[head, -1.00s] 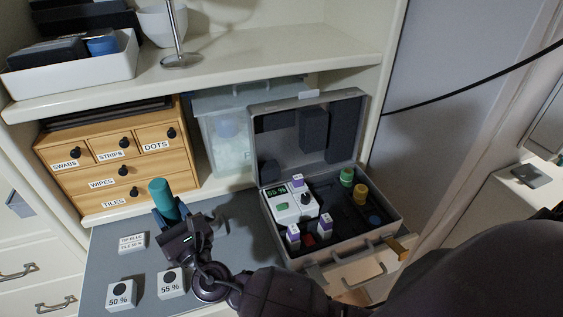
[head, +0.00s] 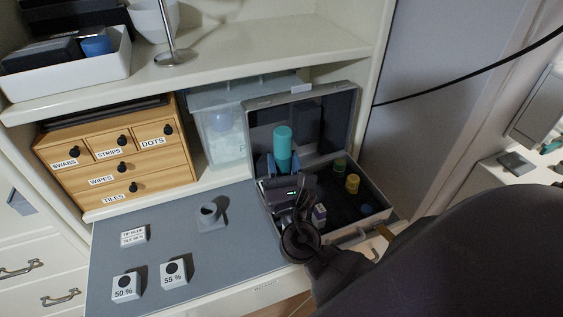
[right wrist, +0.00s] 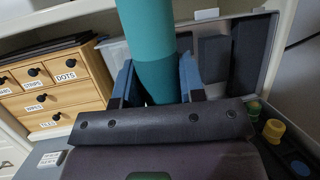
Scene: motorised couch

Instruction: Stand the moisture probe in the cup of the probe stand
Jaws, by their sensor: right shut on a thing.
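The moisture probe is a teal cylinder (head: 282,142), held upright in my right gripper (head: 280,168) over the left part of the open case. It also shows large in the right wrist view (right wrist: 150,40), between the two blue fingers, which are shut on it. Its lower end is hidden behind the gripper. The probe stand (head: 209,214) is a small grey piece with a dark round opening on the grey mat, left of the gripper. The opening looks empty. My left gripper is not in view.
The open grey case (head: 385,215) holds green and yellow capped items and a purple-white one. White blocks marked 50 % (head: 125,289) and 55 % (head: 173,274) and a label card (head: 133,234) are on the mat. A wooden drawer box (head: 85,168) stands behind. The shelf overhangs the back.

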